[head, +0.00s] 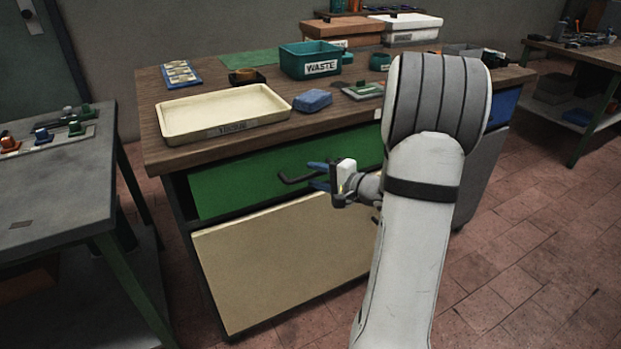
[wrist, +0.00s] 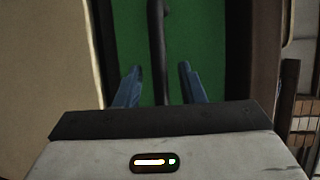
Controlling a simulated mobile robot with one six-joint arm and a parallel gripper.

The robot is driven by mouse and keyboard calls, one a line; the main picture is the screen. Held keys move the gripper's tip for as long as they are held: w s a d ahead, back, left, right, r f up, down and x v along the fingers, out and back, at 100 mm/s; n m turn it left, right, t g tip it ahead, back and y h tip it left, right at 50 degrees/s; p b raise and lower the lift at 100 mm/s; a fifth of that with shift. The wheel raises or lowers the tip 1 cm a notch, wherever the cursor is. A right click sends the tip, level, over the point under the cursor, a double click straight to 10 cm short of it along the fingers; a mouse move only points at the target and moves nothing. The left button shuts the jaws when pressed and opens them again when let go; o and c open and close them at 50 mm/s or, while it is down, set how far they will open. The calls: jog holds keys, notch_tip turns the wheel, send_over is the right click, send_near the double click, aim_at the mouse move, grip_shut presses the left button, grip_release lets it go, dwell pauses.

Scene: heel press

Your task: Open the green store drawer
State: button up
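The green drawer (head: 240,179) is the upper front of the wooden-topped workbench, and it looks shut. Its dark bar handle (head: 296,179) sticks out from the front. My gripper (head: 316,176) is in front of the drawer at the handle's right end, its blue fingers pointing left toward the front. In the wrist view my gripper (wrist: 158,88) is open, with the handle (wrist: 157,50) running up the picture between the two blue fingers' lines. The green front (wrist: 200,45) lies behind it. I cannot tell whether a finger touches the handle.
A cream drawer front (head: 285,255) is below the green one. On the bench top (head: 240,76) stand a cream tray (head: 222,112), a teal WASTE bin (head: 310,60) and a blue cloth-like block (head: 312,100). A grey table (head: 55,180) stands at left. Tiled floor is free at right.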

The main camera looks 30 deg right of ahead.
jog(key=shift+w+a+f, duration=0.1)
jog(key=shift+w+a, duration=0.15)
jog(key=shift+w, duration=0.25)
jog(key=shift+c, duration=0.2)
grip_shut()
